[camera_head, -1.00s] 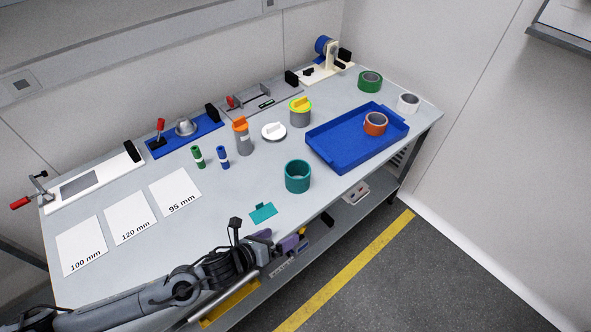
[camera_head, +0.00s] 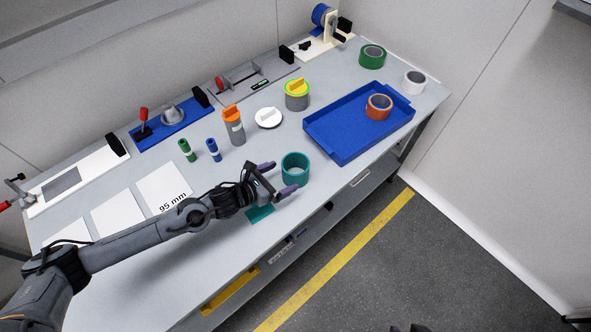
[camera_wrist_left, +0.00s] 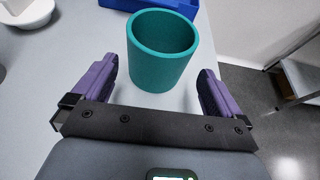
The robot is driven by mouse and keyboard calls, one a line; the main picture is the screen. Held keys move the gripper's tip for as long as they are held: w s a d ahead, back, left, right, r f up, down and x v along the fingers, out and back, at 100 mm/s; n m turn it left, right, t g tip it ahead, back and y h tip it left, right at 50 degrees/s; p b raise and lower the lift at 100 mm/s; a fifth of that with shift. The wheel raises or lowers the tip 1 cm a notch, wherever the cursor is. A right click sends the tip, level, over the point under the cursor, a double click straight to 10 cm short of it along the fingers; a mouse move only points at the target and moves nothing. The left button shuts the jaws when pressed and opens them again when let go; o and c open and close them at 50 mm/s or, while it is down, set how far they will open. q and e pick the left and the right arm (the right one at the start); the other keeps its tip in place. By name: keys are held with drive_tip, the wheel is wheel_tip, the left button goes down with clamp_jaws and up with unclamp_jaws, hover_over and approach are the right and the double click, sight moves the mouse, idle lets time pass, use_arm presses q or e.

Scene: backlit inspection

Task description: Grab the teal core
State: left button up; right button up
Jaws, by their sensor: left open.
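The teal core (camera_head: 295,170) is a hollow open-topped ring standing upright on the grey table near its front edge. In the left wrist view the teal core (camera_wrist_left: 161,60) stands just ahead of my fingers, centred between them. My left gripper (camera_head: 278,179) is open, with its purple fingers pointing at the core from the left. In the wrist view my left gripper (camera_wrist_left: 158,85) is empty, its fingertips at either side of the core's near part, with gaps showing. My right gripper is not in view.
A blue tray (camera_head: 345,153) with an orange ring (camera_head: 378,106) lies right of the core. A flat teal piece (camera_head: 260,214) lies under my left wrist. Green (camera_head: 187,150) and blue (camera_head: 213,150) small cylinders, an orange-topped canister (camera_head: 234,128) and a white lid (camera_head: 268,118) stand behind.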

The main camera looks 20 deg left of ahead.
sight(284, 175)
use_arm(q)
drive_tip(key=x, duration=0.5)
drive_tip(key=shift+a+f, duration=0.1)
drive_tip(key=c, duration=0.8)
